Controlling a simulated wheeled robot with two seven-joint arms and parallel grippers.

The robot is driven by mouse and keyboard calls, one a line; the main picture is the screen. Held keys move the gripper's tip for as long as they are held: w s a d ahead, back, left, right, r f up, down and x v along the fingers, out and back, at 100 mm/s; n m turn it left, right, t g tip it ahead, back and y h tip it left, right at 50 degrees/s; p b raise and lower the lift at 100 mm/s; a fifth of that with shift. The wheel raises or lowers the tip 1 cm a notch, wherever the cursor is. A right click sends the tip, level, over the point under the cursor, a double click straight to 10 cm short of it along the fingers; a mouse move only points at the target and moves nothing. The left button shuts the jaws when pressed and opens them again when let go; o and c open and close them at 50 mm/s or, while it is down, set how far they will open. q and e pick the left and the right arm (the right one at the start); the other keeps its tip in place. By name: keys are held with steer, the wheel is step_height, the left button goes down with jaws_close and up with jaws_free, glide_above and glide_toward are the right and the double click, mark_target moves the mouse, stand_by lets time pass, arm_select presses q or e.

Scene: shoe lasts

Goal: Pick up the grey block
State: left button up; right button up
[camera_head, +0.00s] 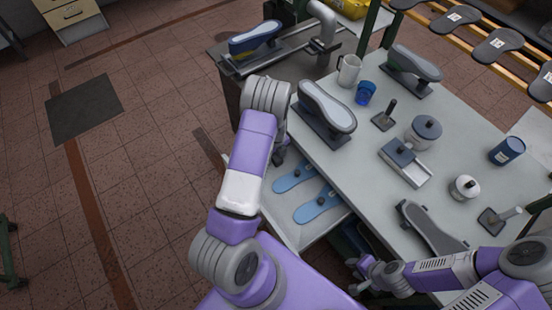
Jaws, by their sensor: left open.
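A dark blue-grey block (401,152) with a small knob on top sits at the upper left end of a light metal tray (413,174), on the grey table (350,180). It is the nearest match for the grey block. My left gripper (279,155) is open beside the table's left edge, left of the block and well apart from it; my arm partly hides it. My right gripper (354,275) is near the table's front edge, below the block in the picture. Its fingers look spread and empty.
Shoe lasts on stands (327,108) (413,66), a white mug (349,70), a blue cup (366,92), a lidded pot (424,131), a small white jar (464,187) and a blue can (507,151) crowd the table. Blue insoles (295,176) lie on a lower shelf at the left.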

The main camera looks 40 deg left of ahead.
arm_select(q)
steer(key=shift+f, duration=0.45)
steer(key=shift+c, duration=0.3)
steer(key=c, duration=1)
steer(key=shift+r, duration=0.1)
step_height(320, 180, up, 10)
steer(key=shift+f+p, duration=0.1)
steer(key=shift+p, duration=0.4)
